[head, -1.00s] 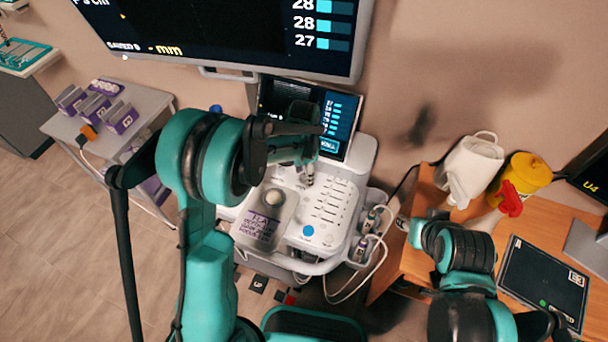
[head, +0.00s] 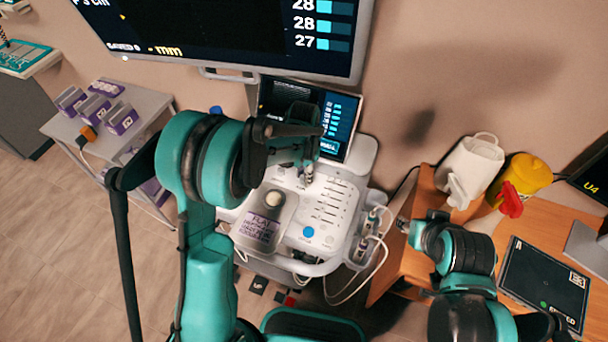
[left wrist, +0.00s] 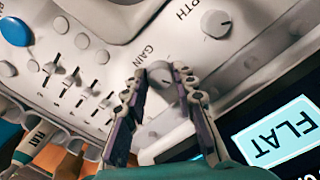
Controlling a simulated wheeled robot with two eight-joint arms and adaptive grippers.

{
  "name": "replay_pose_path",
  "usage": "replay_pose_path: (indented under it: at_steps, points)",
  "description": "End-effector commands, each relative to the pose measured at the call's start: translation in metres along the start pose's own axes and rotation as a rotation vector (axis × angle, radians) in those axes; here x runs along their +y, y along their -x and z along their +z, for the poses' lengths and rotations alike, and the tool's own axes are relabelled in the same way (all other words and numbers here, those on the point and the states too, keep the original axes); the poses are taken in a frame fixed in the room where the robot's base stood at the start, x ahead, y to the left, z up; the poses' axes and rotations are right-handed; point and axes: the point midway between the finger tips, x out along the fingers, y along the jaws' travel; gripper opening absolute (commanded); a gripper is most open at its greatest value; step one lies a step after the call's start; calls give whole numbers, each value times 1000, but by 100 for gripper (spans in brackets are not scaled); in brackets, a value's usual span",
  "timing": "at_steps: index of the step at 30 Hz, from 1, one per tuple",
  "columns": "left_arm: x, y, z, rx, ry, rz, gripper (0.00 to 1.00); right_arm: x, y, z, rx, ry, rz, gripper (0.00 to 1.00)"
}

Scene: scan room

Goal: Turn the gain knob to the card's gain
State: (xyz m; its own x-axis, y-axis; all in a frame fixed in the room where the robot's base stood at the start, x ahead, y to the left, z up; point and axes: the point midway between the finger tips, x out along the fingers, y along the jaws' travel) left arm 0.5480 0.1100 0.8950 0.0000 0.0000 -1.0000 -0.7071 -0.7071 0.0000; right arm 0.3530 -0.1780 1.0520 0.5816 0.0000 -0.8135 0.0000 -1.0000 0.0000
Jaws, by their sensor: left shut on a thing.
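The gain knob (left wrist: 160,76) is a small grey-white knob beside the printed word GAIN in the left wrist view. My left gripper (left wrist: 161,82) is shut on it, with one finger on each side. In the head view my left gripper (head: 306,175) reaches down onto the console (head: 338,222), and the arm hides the knob. A card (head: 258,229) with purple print, its top line reading FLAT, lies on the console's left part. Its smaller lines are too blurred to read. My right gripper (head: 403,224) is near the wooden desk's left edge, and its jaws are unclear.
The depth knob (left wrist: 216,23), sliders (left wrist: 85,85) and a blue button (left wrist: 15,31) are close to the gripper. A console screen (head: 345,118) stands behind, under a large monitor (head: 220,30). Probes (head: 368,235) with cables hang at the console's right. The desk (head: 425,200) holds a jug (head: 470,165).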

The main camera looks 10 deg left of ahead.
Motion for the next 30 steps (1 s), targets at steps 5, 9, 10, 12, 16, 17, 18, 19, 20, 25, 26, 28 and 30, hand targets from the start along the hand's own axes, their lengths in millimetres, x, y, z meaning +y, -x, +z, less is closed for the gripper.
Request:
replay_pose_path:
  at_steps: [5, 9, 10, 12, 16, 17, 18, 19, 20, 25, 26, 28, 30]
  points:
    - [0, -1, 0, 0, 143, 0, 0, 0, -2, 2, 0, 0, 0, 40]
    - [0, -1, 0, 0, 275, 0, 0, 0, -4, 3, 0, 0, 0, 40]
    - [0, -1, 0, 0, 304, 0, 0, 0, -4, 3, 0, 0, 0, 40]
    - [0, -1, 0, 0, 371, 0, 0, 0, -5, 3, 0, 0, 0, 40]
    - [0, 0, 0, 0, 493, 0, 0, 0, -6, 4, 0, 0, 0, 40]
    - [0, 0, 0, 0, 520, 0, 0, 0, -6, 4, 0, 0, 0, 40]
    - [0, 0, 0, 0, 555, 0, 0, 0, -6, 4, 0, 0, 0, 40]
    - [0, 0, 0, 0, 581, 0, 0, 0, -6, 5, 0, 0, 0, 40]
    - [0, 0, 0, 0, 606, 0, 0, 0, -7, 5, 0, 0, 0, 40]
    - [0, 0, 0, 0, 733, 0, 0, 0, -8, 5, 0, 0, 0, 40]
    - [0, 0, 0, 0, 752, 0, 0, 0, -8, 6, 0, 0, 0, 40]
    - [0, 0, 0, 0, 793, 0, 0, 0, -8, 6, 0, 0, 0, 40]
    - [0, 0, 0, 0, 828, 0, 0, 0, -8, 6, 0, 0, 0, 40]
